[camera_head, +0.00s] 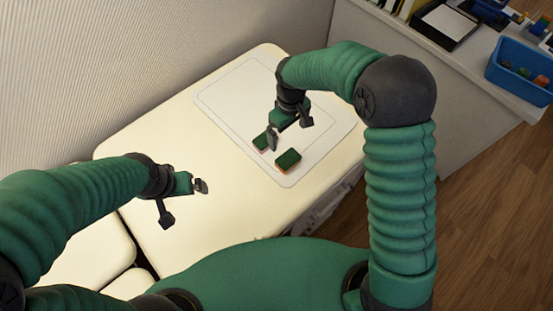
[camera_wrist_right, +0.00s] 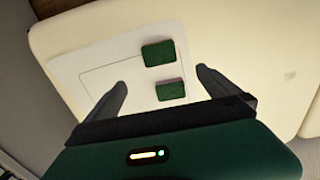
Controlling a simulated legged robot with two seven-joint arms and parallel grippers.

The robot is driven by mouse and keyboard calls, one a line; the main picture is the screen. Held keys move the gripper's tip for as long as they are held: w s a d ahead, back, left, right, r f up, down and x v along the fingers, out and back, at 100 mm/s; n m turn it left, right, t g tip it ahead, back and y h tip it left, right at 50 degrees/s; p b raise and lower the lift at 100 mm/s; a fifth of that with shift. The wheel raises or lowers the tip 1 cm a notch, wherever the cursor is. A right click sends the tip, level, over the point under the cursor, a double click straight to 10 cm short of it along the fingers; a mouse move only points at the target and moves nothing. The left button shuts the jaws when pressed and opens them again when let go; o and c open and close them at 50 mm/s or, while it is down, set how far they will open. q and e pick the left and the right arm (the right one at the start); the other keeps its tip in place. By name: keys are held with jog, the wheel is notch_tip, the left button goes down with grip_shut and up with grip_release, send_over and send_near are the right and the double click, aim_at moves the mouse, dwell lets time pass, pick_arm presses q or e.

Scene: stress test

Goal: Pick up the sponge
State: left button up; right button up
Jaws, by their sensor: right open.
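Two sponges with dark green tops lie on a white board (camera_head: 235,95) on the cream table. One sponge (camera_head: 288,161) is nearer me and shows an orange-red side; the other (camera_head: 262,141) is partly behind my right gripper. My right gripper (camera_head: 289,131) is open and empty above the board, beside the sponges. In the right wrist view, one sponge (camera_wrist_right: 158,53) lies ahead of the fingers and the other (camera_wrist_right: 171,90) shows between them in the picture, apart from both. My left gripper (camera_head: 184,202) is open and empty over the left part of the table.
The cream table (camera_head: 215,235) is otherwise bare around the board. A ribbed wall (camera_head: 110,60) stands along the back left. A counter at the upper right holds a blue bin (camera_head: 519,72) with small things in it and a black tray (camera_head: 445,24).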

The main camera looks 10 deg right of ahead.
send_near(288, 158)
jog(key=f, duration=0.5)
jog(key=shift+w+d, duration=0.15)
jog(key=shift+d, duration=0.05)
jog(key=f, duration=0.4)
jog(key=shift+s+a+f, duration=0.3)
jog(key=shift+f, duration=0.1)
jog(key=shift+w+d+f, duration=0.1)
jog(key=shift+f, duration=0.2)
jog(key=shift+d+r, duration=0.1)
jog(key=c, duration=1.3)
jog(key=shift+c, duration=0.2)
